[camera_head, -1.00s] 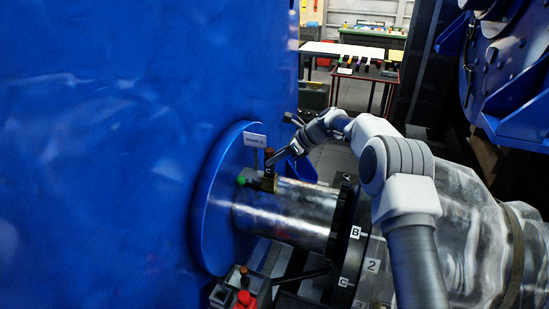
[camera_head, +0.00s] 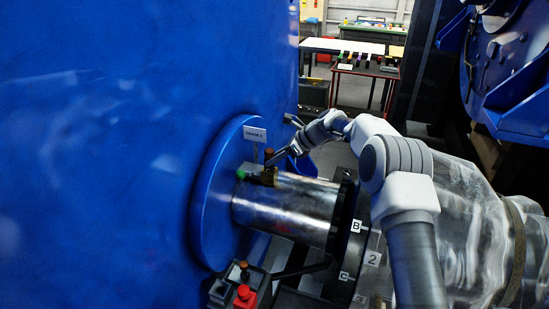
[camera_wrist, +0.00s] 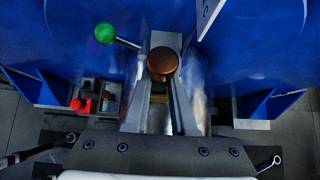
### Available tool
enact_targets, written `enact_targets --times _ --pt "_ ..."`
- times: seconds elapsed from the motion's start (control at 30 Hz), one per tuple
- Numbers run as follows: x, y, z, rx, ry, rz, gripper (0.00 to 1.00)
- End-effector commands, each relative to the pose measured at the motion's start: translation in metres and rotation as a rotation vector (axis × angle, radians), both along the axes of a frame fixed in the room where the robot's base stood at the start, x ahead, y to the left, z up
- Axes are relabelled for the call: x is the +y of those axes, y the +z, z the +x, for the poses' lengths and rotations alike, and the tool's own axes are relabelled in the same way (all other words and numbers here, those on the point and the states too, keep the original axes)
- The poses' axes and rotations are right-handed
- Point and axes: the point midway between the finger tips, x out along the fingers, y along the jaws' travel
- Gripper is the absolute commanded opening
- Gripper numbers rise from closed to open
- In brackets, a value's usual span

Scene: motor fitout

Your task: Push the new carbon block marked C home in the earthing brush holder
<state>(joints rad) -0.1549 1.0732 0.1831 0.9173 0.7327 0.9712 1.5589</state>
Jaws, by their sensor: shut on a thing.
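The earthing brush holder (camera_head: 265,178) is a small brass box on top of the bright steel shaft, next to the blue housing. A brown knob-like top (camera_head: 268,153) stands upright above it; in the wrist view the round brown top (camera_wrist: 163,62) sits between the fingers. My gripper (camera_head: 275,160) reaches in from the right and is shut on the carbon block under this top. The block's dark body and its C mark are hidden now. Brass of the holder (camera_wrist: 158,92) shows between the fingers in the wrist view.
A green ball on a lever (camera_head: 241,175) is just left of the holder. The steel shaft (camera_head: 290,208) runs to a dark flange with lettered labels. A box with a red knob (camera_head: 244,292) is below. Blue housing closes the left.

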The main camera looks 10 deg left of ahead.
Motion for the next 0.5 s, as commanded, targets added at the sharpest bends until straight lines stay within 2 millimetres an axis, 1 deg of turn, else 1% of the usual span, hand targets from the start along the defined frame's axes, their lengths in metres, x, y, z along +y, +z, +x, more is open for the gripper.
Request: enact_targets --times 0.5 --pt "0.000 -0.013 0.000 0.001 -0.001 0.001 0.00"
